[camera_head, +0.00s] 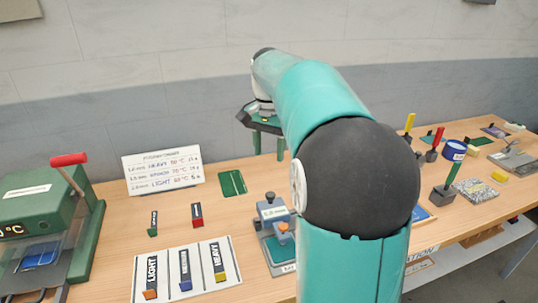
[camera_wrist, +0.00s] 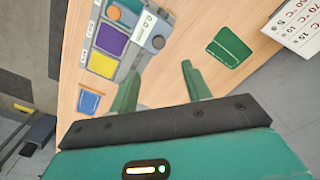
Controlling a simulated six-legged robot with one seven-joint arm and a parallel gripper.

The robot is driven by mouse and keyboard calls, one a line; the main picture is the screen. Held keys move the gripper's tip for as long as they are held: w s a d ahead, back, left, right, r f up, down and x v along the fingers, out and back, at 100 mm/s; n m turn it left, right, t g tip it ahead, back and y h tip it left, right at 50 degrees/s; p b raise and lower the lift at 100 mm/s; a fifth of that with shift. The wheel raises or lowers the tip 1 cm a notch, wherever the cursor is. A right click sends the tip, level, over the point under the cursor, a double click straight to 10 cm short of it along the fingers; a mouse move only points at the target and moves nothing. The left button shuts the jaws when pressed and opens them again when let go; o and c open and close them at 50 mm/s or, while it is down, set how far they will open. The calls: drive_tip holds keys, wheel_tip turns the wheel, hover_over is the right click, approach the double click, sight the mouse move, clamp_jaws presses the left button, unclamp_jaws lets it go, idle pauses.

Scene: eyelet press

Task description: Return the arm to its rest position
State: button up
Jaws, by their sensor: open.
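My gripper (camera_head: 268,152) hangs at the end of my raised arm, above the middle of the wooden table (camera_head: 115,215). In the wrist view its two green fingers (camera_wrist: 160,75) are apart with nothing between them. My teal arm fills the centre of the head view and hides part of the table. A grey device (camera_head: 275,240) stands partly behind my arm; it also shows in the wrist view (camera_wrist: 105,65), with purple and yellow squares. A dark green pad (camera_head: 232,183) lies flat near the back; it also shows in the wrist view (camera_wrist: 229,47).
A green machine (camera_head: 35,210) with a red handle (camera_head: 69,159) stands at left. A written card (camera_head: 163,171) stands behind a labelled board (camera_head: 190,270) and small red (camera_head: 197,215) and green (camera_head: 153,224) blocks. Coloured-handled tools and a blue cup (camera_head: 454,150) stand at right.

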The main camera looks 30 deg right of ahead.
idle(0.4)
drive_tip(key=s+a+n+t, duration=0.1)
drive_tip(key=s+a+n, duration=0.25)
drive_tip(key=a, duration=0.25)
drive_tip(key=s+a+n+t, duration=0.1)
drive_tip(key=s+a+n, duration=0.1)
drive_tip(key=s+a, duration=0.3)
drive_tip(key=s+a+f+n+t, duration=0.3)
drive_tip(key=s+a+f+n, duration=0.3)
drive_tip(key=s+a, duration=0.4)
drive_tip(key=shift+s+n+t, duration=0.3)
drive_tip(key=shift+s+n, duration=0.05)
drive_tip(key=shift+s, duration=0.2)
